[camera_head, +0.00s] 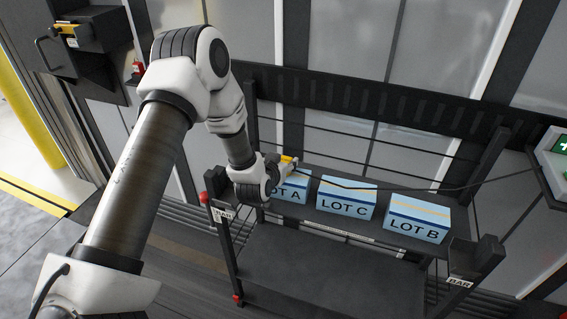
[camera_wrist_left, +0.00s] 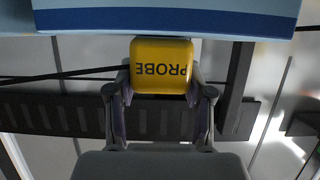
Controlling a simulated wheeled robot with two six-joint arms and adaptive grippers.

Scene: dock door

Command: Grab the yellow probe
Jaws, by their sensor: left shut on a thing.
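The yellow probe (camera_wrist_left: 161,66) is in the left wrist view, with the word PROBE upside down on its face. My left gripper (camera_wrist_left: 160,92) is shut on it, one finger on each side. In the head view a small part of the probe (camera_head: 287,160) shows at my left gripper (camera_head: 280,168), by the LOT A box (camera_head: 296,187). A blue box face (camera_wrist_left: 165,18) is close beyond the probe in the wrist view; I cannot tell whether they touch. My right gripper is in neither view.
The LOT C box (camera_head: 346,198) and LOT B box (camera_head: 417,219) stand to the right on the dark rack shelf (camera_head: 372,222). A thin dark cable (camera_head: 455,188) runs across above the boxes. A black wall unit (camera_head: 92,30) is at the upper left.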

